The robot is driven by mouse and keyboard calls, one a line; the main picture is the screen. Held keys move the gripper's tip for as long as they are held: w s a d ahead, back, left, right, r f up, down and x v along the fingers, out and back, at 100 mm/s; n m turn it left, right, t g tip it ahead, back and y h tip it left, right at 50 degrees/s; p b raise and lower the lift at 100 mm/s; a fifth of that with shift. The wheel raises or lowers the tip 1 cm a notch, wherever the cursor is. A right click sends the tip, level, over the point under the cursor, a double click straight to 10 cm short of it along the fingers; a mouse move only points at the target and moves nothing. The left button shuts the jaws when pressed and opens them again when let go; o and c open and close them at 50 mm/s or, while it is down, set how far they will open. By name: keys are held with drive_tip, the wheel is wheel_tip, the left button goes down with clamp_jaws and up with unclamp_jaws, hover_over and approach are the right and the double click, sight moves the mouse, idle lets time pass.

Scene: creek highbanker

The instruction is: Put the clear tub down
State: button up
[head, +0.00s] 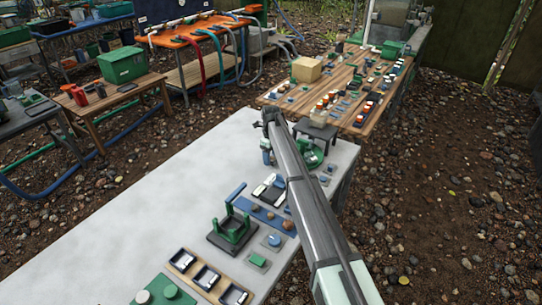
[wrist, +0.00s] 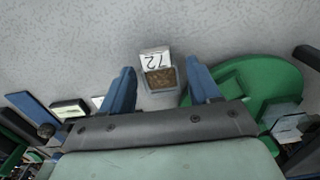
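The clear tub (wrist: 161,80) is a small square container with brown gravelly material inside and a white card marked 72 at its far side. In the wrist view it lies between and slightly beyond the blue fingers of my gripper (wrist: 161,88), with a gap on each side. It appears to rest on the pale grey tabletop (wrist: 70,50); its exact height is hard to judge. My gripper also shows in the head view (head: 267,152), pointing down over the far end of the grey table. The tub cannot be made out in the head view.
A round green dish (wrist: 285,78) sits close to the right of my gripper in the wrist view. A dark green stand (head: 232,230), a wooden tray (head: 183,259) and small items occupy the table's right side. The left side is bare. A crowded wooden table (head: 300,105) stands beyond.

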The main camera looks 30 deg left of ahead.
drive_tip(key=shift+o, duration=0.4)
drive_tip(key=shift+r, duration=0.1)
wheel_tip(320, 180, up, 12)
idle(0.4)
idle(0.4)
